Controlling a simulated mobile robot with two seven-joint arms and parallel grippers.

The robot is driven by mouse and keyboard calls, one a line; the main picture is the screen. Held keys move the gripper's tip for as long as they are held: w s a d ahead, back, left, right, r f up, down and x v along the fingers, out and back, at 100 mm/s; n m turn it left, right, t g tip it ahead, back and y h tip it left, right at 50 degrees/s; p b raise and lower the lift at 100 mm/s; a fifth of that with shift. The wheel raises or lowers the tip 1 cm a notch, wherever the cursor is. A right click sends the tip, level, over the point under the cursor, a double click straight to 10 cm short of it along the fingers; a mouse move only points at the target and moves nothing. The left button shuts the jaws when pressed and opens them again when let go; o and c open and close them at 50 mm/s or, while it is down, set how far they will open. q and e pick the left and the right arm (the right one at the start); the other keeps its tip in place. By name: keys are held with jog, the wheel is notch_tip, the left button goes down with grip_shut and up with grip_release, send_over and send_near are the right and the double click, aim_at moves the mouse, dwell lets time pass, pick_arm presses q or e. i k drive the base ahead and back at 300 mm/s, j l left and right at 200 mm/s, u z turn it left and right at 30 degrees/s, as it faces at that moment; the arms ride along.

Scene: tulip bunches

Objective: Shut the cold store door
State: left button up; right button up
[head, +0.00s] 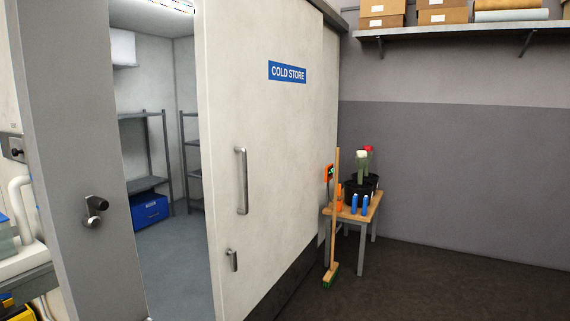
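The cold store door (270,130) is a large pale sliding panel with a blue "COLD STORE" sign (287,72). It stands open, to the right of the doorway. A long vertical metal handle (242,181) and a smaller fitting (232,260) are on its face. The grey door frame (80,130) on the left carries a metal latch piece (95,207). Between frame and door edge the opening shows the room inside. Neither of my grippers is in view.
Inside are grey shelves (147,150) and a blue crate (149,210). A broom (334,210) leans at a small wooden table (368,209) with a black bucket (370,185), right of the door. A white sink (22,260) is at the left edge. Floor at right is clear.

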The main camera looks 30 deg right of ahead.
aim_at(259, 63)
jog(key=i+l+z, duration=0.35)
jog(key=l, duration=0.2)
jog(key=i+l+z, duration=0.35)
jog(key=l, duration=0.15)
jog(key=i+l+z, duration=0.3)
jog(key=z, duration=0.15)
jog(key=i+l+z, duration=0.3)
jog(key=z, duration=0.15)
jog(key=i+z, duration=0.4)
jog(key=i, duration=1.7)
jog(key=i+l+u, duration=0.15)
jog(key=i, duration=0.55)
jog(key=i+u, duration=0.7)
jog(key=i+l+u, duration=0.15)
jog(key=u, duration=0.2)
jog(key=i+l+u, duration=0.1)
jog(key=i+u, duration=0.25)
jog(key=i+l+u, duration=0.2)
jog(key=u, duration=0.15)
jog(key=i+l+u, duration=0.35)
jog(key=k+j, duration=0.05)
